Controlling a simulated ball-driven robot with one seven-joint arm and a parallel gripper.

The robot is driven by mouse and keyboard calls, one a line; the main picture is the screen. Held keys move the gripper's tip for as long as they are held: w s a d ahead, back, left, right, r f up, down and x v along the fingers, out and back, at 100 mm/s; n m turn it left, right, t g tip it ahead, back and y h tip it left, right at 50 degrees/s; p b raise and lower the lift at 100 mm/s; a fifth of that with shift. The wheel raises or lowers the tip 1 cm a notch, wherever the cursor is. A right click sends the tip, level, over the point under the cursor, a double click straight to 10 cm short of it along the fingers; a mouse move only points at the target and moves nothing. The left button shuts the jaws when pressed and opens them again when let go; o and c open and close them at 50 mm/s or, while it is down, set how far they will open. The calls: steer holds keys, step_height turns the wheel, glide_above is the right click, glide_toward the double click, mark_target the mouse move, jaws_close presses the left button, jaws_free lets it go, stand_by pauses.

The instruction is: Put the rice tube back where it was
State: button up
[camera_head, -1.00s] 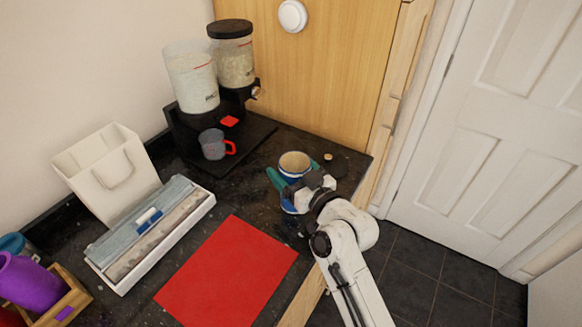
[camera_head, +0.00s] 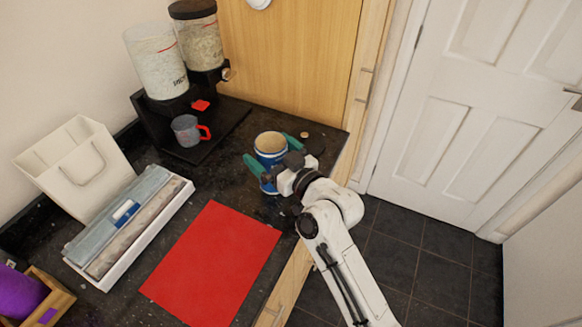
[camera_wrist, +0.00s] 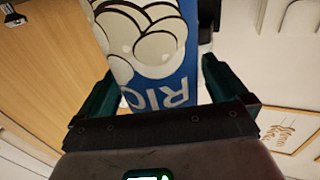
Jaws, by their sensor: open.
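The rice tube (camera_head: 270,143) stands upright on the dark counter near its right edge. It is blue and white with an open-looking, pale top. In the wrist view its blue label with white grain pictures and upside-down letters (camera_wrist: 160,65) fills the space between the fingers. My gripper (camera_head: 268,154) is open, with one green finger on each side of the tube. In the wrist view the fingers (camera_wrist: 158,82) flank the label; whether either touches it is unclear. The tube's lower part is partly hidden by my gripper.
A red mat (camera_head: 212,262) lies in front, left of my arm. A grey measuring cup (camera_head: 184,131) stands by the grain dispenser (camera_head: 155,65). A small tan object (camera_head: 305,134) lies near the tube.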

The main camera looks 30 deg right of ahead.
steer(key=b+v, duration=0.2)
steer(key=v, duration=0.8)
steer(key=shift+s, duration=0.35)
